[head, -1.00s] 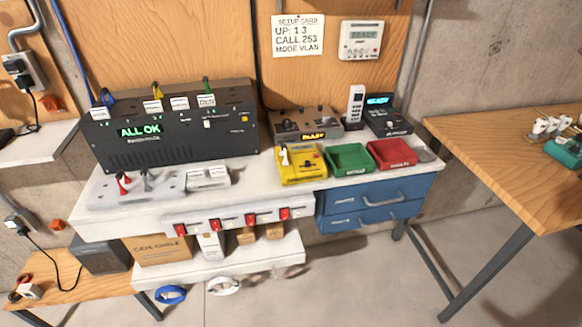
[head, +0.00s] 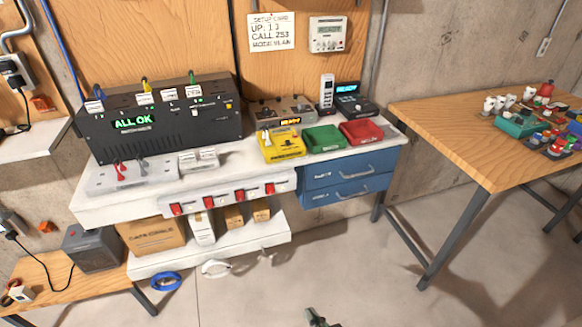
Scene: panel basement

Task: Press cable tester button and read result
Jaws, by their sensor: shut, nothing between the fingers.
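No label that I can read names the cable tester. A brown-grey box (head: 284,111) with knobs and a small lit orange display sits at the back of the white bench, behind the coloured trays. A dark desk unit (head: 353,100) with a blue display stands right of it, beside a pale handset (head: 326,93). A large black unit (head: 165,130) on the left shows "ALL OK" in green. My gripper (head: 318,317) just shows at the bottom edge, shut and empty, far from the bench devices; most of it is out of frame.
Yellow (head: 283,147), green (head: 323,138) and red (head: 362,132) trays line the bench front. Blue drawers (head: 346,176) hang below, beside a red-switched power strip (head: 228,199). A wooden table (head: 435,115) with small parts stands right. The floor ahead is clear.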

